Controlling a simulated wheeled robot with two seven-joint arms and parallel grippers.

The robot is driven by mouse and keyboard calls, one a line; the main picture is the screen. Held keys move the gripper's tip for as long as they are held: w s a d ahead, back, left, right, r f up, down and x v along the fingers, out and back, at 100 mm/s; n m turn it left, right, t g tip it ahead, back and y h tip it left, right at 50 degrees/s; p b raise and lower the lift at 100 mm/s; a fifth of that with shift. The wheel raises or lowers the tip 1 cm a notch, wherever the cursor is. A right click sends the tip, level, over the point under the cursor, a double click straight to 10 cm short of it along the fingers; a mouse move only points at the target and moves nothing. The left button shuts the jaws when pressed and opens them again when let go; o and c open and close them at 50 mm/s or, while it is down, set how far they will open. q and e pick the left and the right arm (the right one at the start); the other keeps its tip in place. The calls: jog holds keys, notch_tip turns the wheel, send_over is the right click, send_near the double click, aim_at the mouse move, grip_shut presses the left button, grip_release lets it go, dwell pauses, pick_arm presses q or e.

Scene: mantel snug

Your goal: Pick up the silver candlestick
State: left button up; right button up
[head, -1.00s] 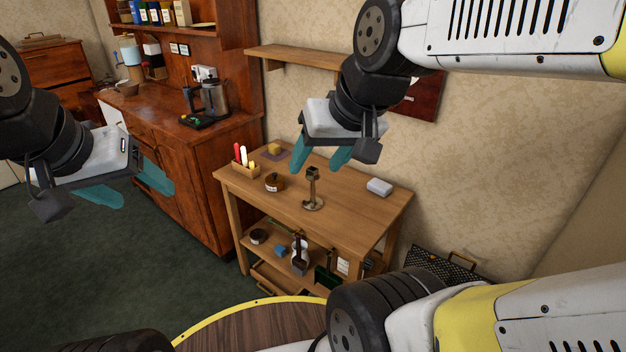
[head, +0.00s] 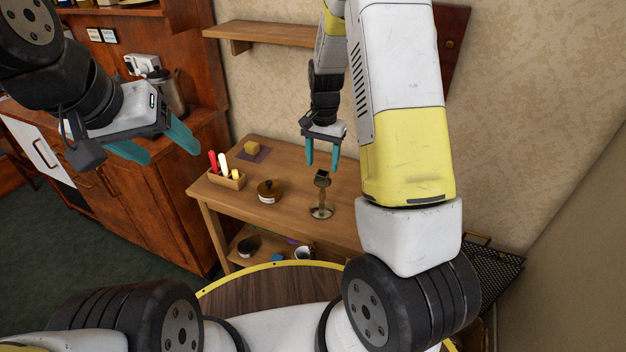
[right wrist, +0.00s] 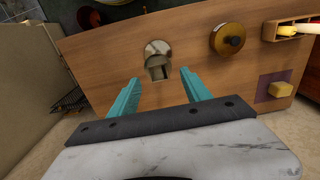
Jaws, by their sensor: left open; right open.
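In the right wrist view the candlestick (right wrist: 157,62) is seen from above, beyond and between the fingertips. My right gripper (head: 322,168) is open, pointing down just above and behind the candlestick in the head view, with nothing between its teal fingers. Its fingers also show in the right wrist view (right wrist: 160,85). My left gripper (head: 170,148) is open and empty, in the air at the left, away from the candlestick.
On the table are a brown lidded pot (head: 268,191), a box of candles (head: 228,178) and a yellow block (head: 252,147) on a purple mat. A wall shelf (head: 262,34) is above. A kettle (head: 165,92) stands on the left cabinet. Table space around the candlestick's base is clear.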

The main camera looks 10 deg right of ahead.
aim_at(322, 183)
notch_tip(322, 183, down, 9)
jog(key=shift+r, duration=0.1)
grip_shut()
dwell(0.5)
